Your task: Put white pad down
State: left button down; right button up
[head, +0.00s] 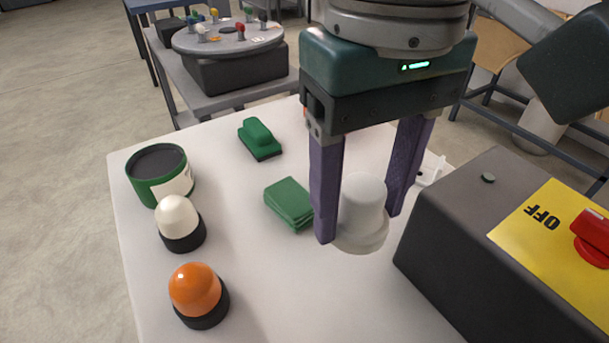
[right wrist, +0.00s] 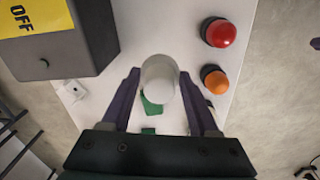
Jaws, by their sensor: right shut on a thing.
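The white pad (head: 362,205) is a pale round piece with a cylindrical top and a wider flange below. My right gripper (head: 358,228) points down and is shut on it, one purple finger on each side. In the right wrist view the white pad (right wrist: 160,78) sits between the fingers of the right gripper (right wrist: 160,88) and hides part of the table behind it. The pad is over the white table (head: 265,270); I cannot tell whether its underside touches. My left gripper is not in view.
A green block (head: 289,203) lies just left of the pad, with another green piece (head: 260,138) behind. A green tin (head: 160,175), a white-domed lamp (head: 180,223) and an orange lamp (head: 197,292) line the left edge. A dark switch box (head: 470,230) stands close on the right.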

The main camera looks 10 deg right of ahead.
jog(key=b, duration=0.3)
send_over(339, 314)
notch_tip(339, 314, down, 13)
jog(key=shift+s+r, duration=0.1)
jog(key=shift+r, duration=0.05)
jog(key=shift+f+b, duration=0.45)
jog(key=shift+f, duration=1.8)
jog(key=shift+f, duration=0.15)
jog(key=o, duration=1.2)
